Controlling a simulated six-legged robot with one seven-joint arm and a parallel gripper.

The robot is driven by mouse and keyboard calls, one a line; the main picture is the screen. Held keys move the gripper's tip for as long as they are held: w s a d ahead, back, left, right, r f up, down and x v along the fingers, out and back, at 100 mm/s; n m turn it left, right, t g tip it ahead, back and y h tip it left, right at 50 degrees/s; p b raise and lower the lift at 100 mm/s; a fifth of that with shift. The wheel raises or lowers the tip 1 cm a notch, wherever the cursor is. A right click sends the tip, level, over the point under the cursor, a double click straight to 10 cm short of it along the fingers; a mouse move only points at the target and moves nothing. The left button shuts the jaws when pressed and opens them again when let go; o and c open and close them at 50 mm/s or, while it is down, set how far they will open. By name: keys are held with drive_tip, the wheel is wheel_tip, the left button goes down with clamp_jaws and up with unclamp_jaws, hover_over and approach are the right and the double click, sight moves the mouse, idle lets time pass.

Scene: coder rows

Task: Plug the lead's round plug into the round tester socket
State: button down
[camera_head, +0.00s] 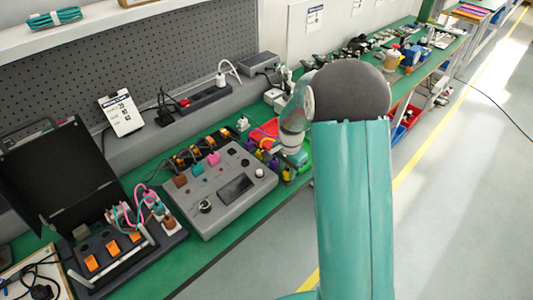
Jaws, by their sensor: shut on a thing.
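The grey tester box (222,192) lies on the green bench, with a dark screen, a round knob and small round features on its top panel. Coloured blocks, pink, green and brown, sit along its back edge. I cannot tell which feature is the round socket. My arm rises in front and bends back over the bench, and its pale far link (291,143) ends just right of the tester. My gripper's fingers do not show; they are hidden behind or beyond this link. The lead's round plug cannot be made out.
An open black case (128,262) with orange switches and coloured leads stands left of the tester. A row of dark and orange connectors lies behind it. A red bin (265,133) and small purple and yellow pieces lie near my arm. A power strip (205,98) lies on the ledge.

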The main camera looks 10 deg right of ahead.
drive_tip(key=shift+r, duration=0.3)
idle(0.5)
drive_tip(key=shift+r, duration=1.15)
drive_tip(key=shift+r, duration=0.65)
wheel_tip(320, 180, up, 7)
drive_tip(key=w+a+f, duration=0.1)
drive_tip(key=w+a, duration=0.1)
drive_tip(key=a, duration=0.2)
drive_tip(key=w+a+f, duration=0.1)
drive_tip(key=a, duration=0.4)
drive_tip(key=w+a+f, duration=0.1)
drive_tip(key=w+a, duration=0.1)
drive_tip(key=a, duration=0.2)
drive_tip(key=shift+w+a+f, duration=0.15)
drive_tip(key=shift+w+f, duration=0.2)
drive_tip(key=shift+f, duration=0.4)
drive_tip(key=shift+f, duration=0.6)
idle(0.4)
